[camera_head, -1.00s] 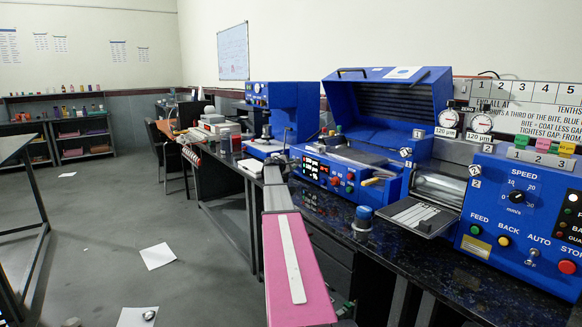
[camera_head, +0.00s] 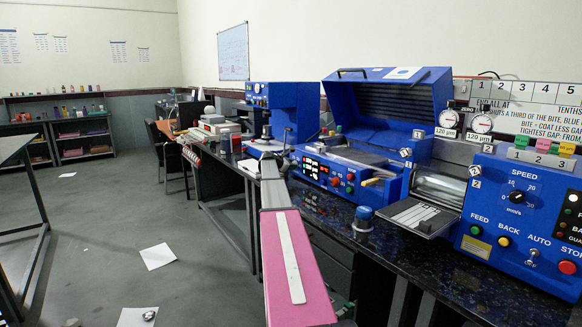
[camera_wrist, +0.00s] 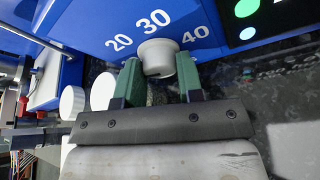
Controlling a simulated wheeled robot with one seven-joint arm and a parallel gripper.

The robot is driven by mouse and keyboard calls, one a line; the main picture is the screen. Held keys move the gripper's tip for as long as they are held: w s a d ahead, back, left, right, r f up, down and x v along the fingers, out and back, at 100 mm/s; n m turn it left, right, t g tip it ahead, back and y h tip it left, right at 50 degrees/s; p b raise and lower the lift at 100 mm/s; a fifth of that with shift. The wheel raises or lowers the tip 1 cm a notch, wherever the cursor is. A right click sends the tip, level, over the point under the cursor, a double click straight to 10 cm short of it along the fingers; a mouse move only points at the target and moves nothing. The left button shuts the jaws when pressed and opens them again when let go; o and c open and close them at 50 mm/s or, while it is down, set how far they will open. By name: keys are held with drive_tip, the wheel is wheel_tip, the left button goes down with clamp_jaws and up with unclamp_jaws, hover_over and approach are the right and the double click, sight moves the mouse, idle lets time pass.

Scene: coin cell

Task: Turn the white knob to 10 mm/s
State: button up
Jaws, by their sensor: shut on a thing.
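In the wrist view the white knob (camera_wrist: 157,57) sticks out from a blue panel (camera_wrist: 100,25) printed with 20, 30 and 40. The 30 lies just beyond the knob. No pointer mark on the knob can be made out. My gripper (camera_wrist: 158,78) has its two green fingers on either side of the knob and is shut on it. In the head view my pink arm reaches along the bench towards the blue press-like machine (camera_head: 296,105). The white knob cannot be made out in that view.
Two white round pieces (camera_wrist: 72,103) stand left of my fingers in the wrist view. A dark display with green lights (camera_wrist: 262,20) is at upper right. In the head view, the blue coater with a raised lid (camera_head: 390,95) and the SPEED panel (camera_head: 490,235) stand on the dark bench.

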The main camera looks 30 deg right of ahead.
drive_tip(key=shift+n+g, duration=0.6)
drive_tip(key=shift+n, duration=0.2)
drive_tip(key=o, duration=0.9)
